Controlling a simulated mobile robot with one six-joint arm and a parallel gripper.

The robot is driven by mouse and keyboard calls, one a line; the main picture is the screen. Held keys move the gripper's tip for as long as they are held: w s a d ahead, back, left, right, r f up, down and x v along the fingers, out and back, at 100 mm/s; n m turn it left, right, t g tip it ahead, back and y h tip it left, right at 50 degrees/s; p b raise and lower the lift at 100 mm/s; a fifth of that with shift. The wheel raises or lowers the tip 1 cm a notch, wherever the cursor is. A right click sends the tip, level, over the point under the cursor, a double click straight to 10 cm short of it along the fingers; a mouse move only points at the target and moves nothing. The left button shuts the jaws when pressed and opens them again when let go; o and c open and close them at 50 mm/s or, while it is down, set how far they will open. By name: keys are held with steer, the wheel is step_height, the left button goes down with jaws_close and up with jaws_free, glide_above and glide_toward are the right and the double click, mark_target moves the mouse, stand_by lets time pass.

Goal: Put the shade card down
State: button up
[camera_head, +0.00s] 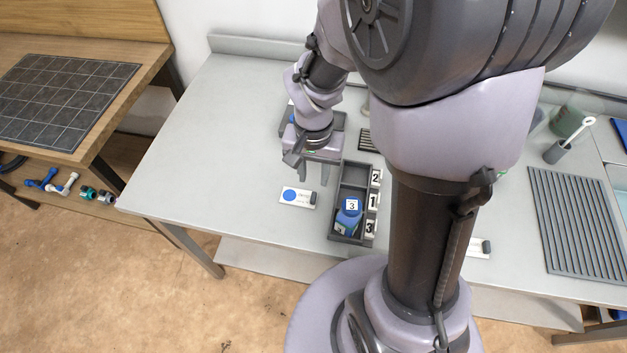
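A white card with a blue disc (297,196), which looks like the shade card, lies on the grey table left of the dark compartment tray. A small dark piece sits at its right end. My gripper (313,178) points down just behind the card, its two fingers spread with a visible gap and nothing seen between them. The fingertips look apart from the card, but their height above the table is hard to tell. My arm hides part of the table behind.
A ribbed mat (583,228) lies at right. The table's left part is clear. A wooden bench (120,58) stands at left.

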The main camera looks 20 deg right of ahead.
steer(key=s+a+r+n+t+y, duration=0.1)
steer(key=s+a+r+t, duration=0.2)
steer(key=s+r, duration=0.2)
steer(key=s+a+r+n+t+y+b, duration=0.1)
steer(key=s+a+r, duration=0.3)
steer(key=r, duration=0.8)
steer(key=shift+s+r+n+t, duration=0.25)
steer(key=shift+s+n+t, duration=0.15)
steer(key=shift+s+t, duration=0.5)
steer(key=shift+w, duration=0.1)
